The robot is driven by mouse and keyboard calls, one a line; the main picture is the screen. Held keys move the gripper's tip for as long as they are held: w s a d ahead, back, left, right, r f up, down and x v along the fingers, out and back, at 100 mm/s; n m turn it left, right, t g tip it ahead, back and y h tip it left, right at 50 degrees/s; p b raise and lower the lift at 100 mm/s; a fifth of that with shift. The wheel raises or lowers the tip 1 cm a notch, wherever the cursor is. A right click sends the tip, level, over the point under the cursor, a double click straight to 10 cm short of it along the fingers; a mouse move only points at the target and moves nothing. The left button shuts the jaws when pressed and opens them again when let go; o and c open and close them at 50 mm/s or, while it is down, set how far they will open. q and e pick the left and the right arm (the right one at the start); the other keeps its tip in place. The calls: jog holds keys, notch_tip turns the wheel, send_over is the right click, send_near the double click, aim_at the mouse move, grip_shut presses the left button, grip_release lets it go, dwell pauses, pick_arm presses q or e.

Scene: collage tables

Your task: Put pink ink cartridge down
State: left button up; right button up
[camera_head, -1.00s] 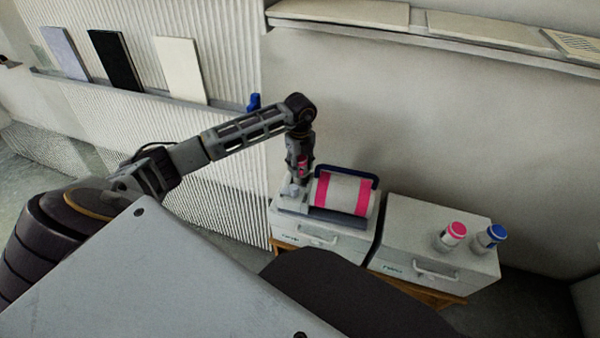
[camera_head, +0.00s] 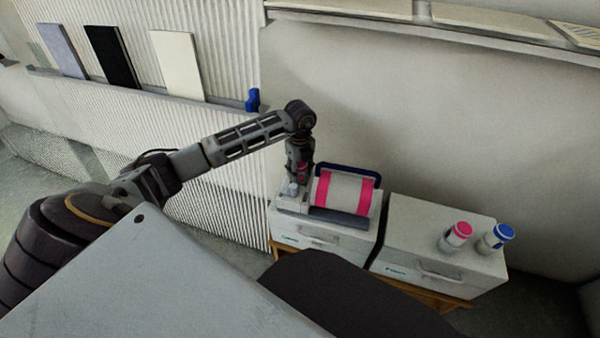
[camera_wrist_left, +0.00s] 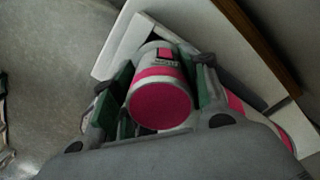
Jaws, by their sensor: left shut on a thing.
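The pink ink cartridge (camera_wrist_left: 162,90) is a white cylinder with pink bands and a pink end, and that end faces the camera in the left wrist view. My left gripper (camera_wrist_left: 160,72) is shut on it, with a finger on either side. In the head view my left gripper (camera_head: 298,178) points down at the left end of a grey machine with a pink-and-white striped drum (camera_head: 343,192). Some pink of the cartridge (camera_head: 302,168) shows between the fingers. I cannot tell whether its lower end touches the machine. My right gripper is not in view.
The machine stands on a white drawer box (camera_head: 322,237). A second white box (camera_head: 440,262) to the right holds a pink-capped bottle (camera_head: 457,236) and a blue-capped bottle (camera_head: 495,238). The left part of its top is clear. A wall is close behind.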

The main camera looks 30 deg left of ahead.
pick_arm(q)
jog(key=shift+f, duration=0.15)
dwell(0.3)
jog(key=o, duration=1.1)
jog(key=shift+r, duration=0.2)
